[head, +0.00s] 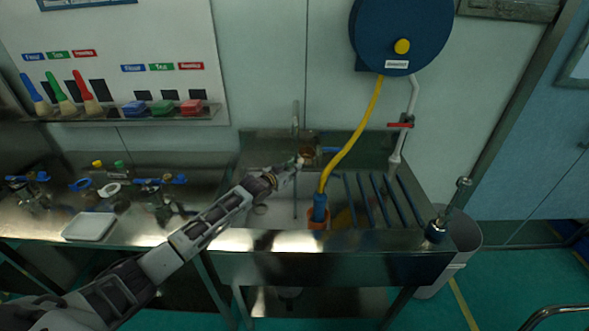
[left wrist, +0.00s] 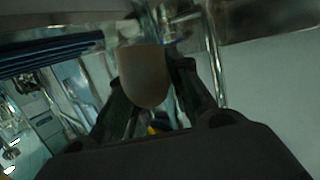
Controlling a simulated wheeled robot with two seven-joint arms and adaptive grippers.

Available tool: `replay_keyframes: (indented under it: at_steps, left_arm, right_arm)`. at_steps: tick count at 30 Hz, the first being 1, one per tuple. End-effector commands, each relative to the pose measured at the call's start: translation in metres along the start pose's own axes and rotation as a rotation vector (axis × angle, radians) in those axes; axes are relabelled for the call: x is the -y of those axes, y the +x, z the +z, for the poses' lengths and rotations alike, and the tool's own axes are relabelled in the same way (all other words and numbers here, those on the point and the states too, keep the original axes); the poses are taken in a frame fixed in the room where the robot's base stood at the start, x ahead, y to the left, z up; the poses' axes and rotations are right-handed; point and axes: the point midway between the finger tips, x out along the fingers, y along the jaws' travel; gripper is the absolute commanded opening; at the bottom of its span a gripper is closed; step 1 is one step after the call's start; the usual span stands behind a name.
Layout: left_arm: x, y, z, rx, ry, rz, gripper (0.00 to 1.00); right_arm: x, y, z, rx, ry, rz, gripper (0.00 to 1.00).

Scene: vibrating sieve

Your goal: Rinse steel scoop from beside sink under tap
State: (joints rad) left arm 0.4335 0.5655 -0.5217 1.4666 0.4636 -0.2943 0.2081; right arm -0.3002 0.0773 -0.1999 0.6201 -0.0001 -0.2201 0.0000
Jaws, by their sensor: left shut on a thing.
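My left gripper (head: 294,165) reaches over the sink (head: 262,240) close to the tap (head: 295,118). It is shut on what looks like the steel scoop (head: 308,149), a small shiny brownish shape at the fingertips. In the left wrist view, a smooth, rounded, tan-grey part of the scoop (left wrist: 145,75) sits between the fingers of the left gripper (left wrist: 150,95). A thin vertical line runs down below the tap; I cannot tell if it is water. My right gripper is not in view.
A yellow hose (head: 352,137) hangs from a blue reel (head: 402,35) to a blue nozzle in an orange holder (head: 318,222). Blue bars (head: 375,204) cover the sink's right side. A white tray (head: 90,227) and several fittings stand on the left counter.

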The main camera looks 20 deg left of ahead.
Motion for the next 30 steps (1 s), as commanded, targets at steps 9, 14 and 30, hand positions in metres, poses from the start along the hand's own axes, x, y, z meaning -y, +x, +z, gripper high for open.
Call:
replay_keyframes:
  at_steps: [9, 14, 30]
  left_arm:
    - [-0.007, 0.006, -0.003, -0.002, 0.000, 0.000, 0.00]
    - [-0.011, 0.009, -0.004, -0.002, 0.000, 0.000, 0.00]
    - [-0.013, 0.010, -0.004, -0.001, 0.000, 0.000, 0.00]
  right_arm:
    - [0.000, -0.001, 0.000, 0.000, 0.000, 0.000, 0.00]
    - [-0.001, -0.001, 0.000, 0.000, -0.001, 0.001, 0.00]
    - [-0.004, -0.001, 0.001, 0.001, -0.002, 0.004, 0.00]
